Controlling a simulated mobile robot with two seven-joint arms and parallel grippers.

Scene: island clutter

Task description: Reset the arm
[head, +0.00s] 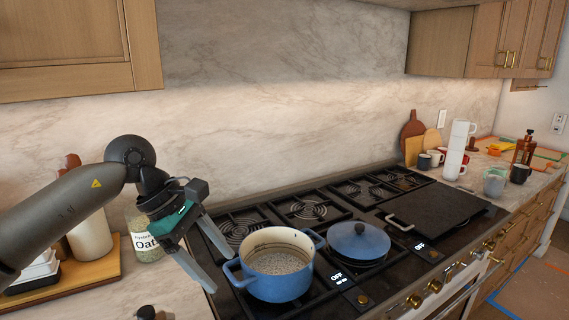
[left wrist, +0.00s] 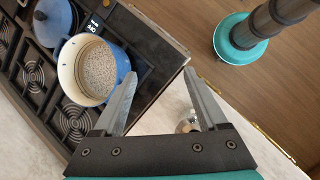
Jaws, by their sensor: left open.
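My left arm comes in from the left in the head view. Its gripper (head: 222,272) is open and empty, pointing down and to the right beside the blue pot (head: 280,288). In the left wrist view, the open fingers (left wrist: 160,76) have nothing between their tips. The blue pot (left wrist: 116,60) lies to their left there, close to the left finger. The pot is uncovered and holds pale, grainy contents. My right gripper is in neither view.
An oats jar (head: 136,240) stands behind my left wrist. A stack of white cups (head: 455,155) stands farther right. A small shiny object (left wrist: 187,122) is partly hidden by the right finger.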

